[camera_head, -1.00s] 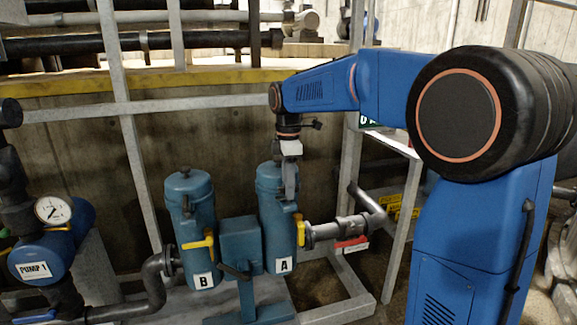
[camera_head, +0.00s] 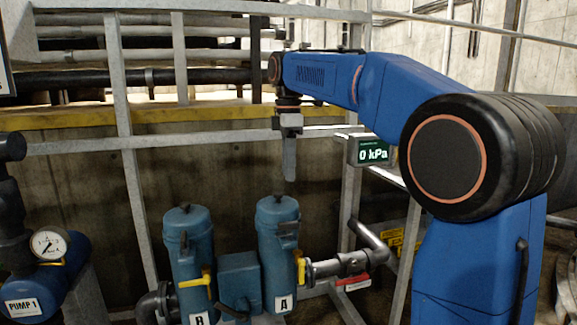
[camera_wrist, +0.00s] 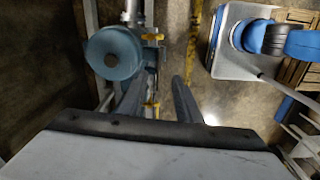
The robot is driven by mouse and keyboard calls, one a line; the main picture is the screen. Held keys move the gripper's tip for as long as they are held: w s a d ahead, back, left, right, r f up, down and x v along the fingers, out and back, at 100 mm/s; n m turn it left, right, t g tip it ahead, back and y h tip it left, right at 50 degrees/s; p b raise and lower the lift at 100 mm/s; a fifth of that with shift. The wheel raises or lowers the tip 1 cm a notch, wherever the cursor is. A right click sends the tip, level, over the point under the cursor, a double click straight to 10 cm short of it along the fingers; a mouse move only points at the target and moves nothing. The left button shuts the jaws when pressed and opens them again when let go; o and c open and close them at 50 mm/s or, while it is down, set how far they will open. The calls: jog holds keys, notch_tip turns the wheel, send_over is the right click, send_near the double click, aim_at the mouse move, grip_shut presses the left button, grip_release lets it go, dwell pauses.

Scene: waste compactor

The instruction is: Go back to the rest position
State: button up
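My gripper (camera_head: 290,178) hangs pointing down from my blue arm, in free air above canister A. In the wrist view my gripper (camera_wrist: 157,80) shows two dark fingers set apart with nothing held between them. Blue canister A (camera_head: 277,250) stands upright below it, with a clear gap to the fingertips. The round top of a blue canister (camera_wrist: 114,53) shows at upper left in the wrist view. Canister B (camera_head: 188,245) stands to the left of A.
A grey metal frame (camera_head: 130,160) stands behind the canisters. A display (camera_head: 372,151) reads 0 kPa. Pump 1 (camera_head: 38,285) with its gauge (camera_head: 48,245) is at left. Yellow valve handles (camera_head: 301,268) and a grey pipe (camera_head: 340,264) sit beside the canisters.

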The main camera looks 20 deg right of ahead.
jog(key=shift+r, duration=0.3)
jog(key=s+d+f+m+t, duration=0.15)
jog(key=s+f+m, duration=0.3)
jog(key=s, duration=0.45)
jog(key=s+d+f+m+t, duration=0.1)
jog(key=s+d+f+m, duration=0.3)
jog(key=s, duration=0.6)
jog(key=s+d+f+m+t, duration=0.1)
jog(key=s+f+m+t, duration=0.1)
jog(key=s+f+m, duration=0.6)
jog(key=s+f, duration=0.6)
jog(key=f, duration=0.4)
jog(key=shift+s+d, duration=0.25)
jog(key=shift+s, duration=0.1)
